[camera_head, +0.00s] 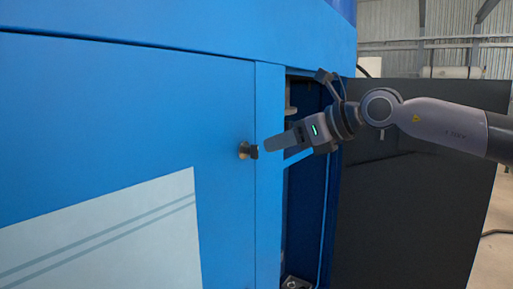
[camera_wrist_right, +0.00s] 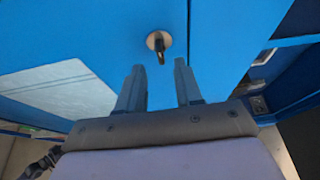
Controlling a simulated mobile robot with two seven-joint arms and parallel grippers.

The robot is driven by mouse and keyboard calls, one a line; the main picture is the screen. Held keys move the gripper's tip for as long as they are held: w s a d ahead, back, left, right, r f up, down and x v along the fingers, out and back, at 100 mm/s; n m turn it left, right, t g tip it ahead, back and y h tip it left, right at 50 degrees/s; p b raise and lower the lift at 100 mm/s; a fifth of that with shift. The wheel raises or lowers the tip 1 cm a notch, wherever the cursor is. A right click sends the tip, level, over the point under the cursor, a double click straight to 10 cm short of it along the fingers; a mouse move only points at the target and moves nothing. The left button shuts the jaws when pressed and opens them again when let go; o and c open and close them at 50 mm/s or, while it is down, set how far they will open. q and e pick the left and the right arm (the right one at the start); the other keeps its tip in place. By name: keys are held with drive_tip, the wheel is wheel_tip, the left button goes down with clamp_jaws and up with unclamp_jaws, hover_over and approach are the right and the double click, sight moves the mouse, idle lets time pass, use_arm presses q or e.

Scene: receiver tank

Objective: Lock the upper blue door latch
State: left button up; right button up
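The upper door latch (camera_head: 246,150) is a small round brass plate with a dark key-like handle, near the right edge of the blue door (camera_head: 130,110). It also shows in the right wrist view (camera_wrist_right: 159,42), where the handle points down in the picture. My right gripper (camera_head: 275,151) is just right of the latch in the head view. In the right wrist view its two fingers (camera_wrist_right: 159,65) are spread apart and empty. The handle lies just beyond the fingertips, in line with the gap, and I see no contact. My left gripper is not in view.
A pale panel (camera_head: 110,238) is on the lower door. Right of the door, a blue frame strip (camera_head: 268,100) borders an open cabinet recess (camera_head: 303,215). A large dark panel (camera_head: 415,215) stands behind my right arm. The space before the door's left part looks clear.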

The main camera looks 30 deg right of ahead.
sight(258, 149)
drive_tip(key=shift+p+x, duration=0.6)
drive_tip(key=shift+x, duration=2.35)
clamp_jaws()
